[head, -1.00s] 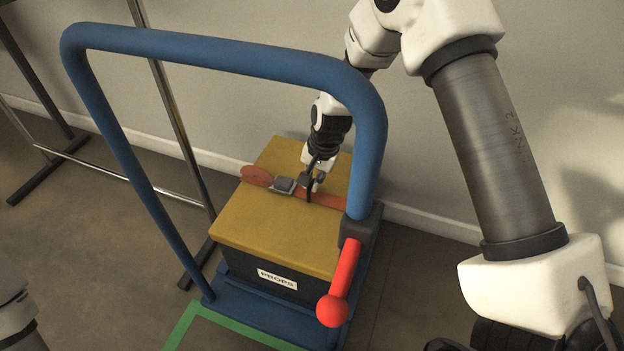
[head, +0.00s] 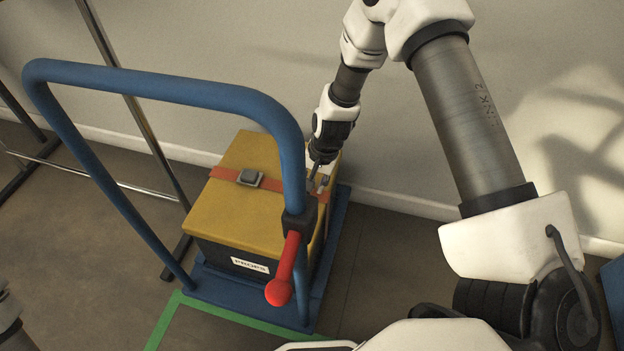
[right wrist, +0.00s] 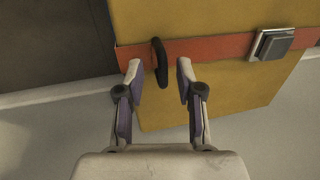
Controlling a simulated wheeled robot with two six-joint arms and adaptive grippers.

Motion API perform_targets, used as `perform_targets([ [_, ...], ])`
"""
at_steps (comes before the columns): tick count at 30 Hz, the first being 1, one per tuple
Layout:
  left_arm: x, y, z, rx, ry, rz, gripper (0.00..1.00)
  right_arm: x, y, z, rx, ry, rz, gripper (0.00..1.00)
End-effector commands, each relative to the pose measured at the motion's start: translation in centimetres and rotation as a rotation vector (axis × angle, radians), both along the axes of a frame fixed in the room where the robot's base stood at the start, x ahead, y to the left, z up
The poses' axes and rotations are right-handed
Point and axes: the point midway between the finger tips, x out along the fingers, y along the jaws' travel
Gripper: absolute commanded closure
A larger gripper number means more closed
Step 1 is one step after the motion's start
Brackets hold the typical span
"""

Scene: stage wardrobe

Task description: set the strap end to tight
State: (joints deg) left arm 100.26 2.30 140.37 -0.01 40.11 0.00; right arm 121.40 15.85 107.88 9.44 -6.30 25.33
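An orange strap (head: 283,187) runs across the yellow lid of the PROPS box (head: 240,215), with a grey buckle (head: 250,177) on it. In the right wrist view the strap (right wrist: 215,48) and buckle (right wrist: 271,44) show clearly. A black loop (right wrist: 160,62) stands on the strap near the lid's edge; I take it to be at the strap end. My right gripper (head: 318,180) is at the box's right side, partly behind the blue handle. In the wrist view my right gripper (right wrist: 160,82) is open, its fingertips either side of the loop, with visible gaps. My left gripper is out of view.
The box stands on a blue trolley. Its tall blue push handle (head: 160,80) arches in front of the box and beside my right arm. A red lever (head: 286,268) hangs from the handle. A metal rack (head: 130,80) stands left, and the wall is close behind.

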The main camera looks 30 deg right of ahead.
Motion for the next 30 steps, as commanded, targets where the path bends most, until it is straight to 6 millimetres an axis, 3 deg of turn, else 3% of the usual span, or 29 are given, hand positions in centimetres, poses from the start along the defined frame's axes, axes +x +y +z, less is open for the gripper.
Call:
perform_targets([
  [7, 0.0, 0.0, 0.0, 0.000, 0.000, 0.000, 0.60, 0.0, 0.0, 0.3, 0.000, -0.002, 0.001, 0.64],
  [11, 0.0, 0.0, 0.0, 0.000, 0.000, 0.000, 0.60, -0.1, -0.1, 1.6, 0.002, -0.003, 0.001, 0.64],
  [14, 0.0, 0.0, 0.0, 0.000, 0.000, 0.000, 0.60, -0.3, -0.4, 3.2, 0.001, -0.006, 0.001, 0.64],
  [22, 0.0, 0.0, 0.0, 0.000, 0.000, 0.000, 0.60, -1.4, -1.3, 10.0, 0.000, -0.005, -0.001, 0.64],
  [30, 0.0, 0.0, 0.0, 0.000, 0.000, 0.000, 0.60, -1.8, -1.6, 11.8, 0.000, 0.000, -0.001, 0.64],
])
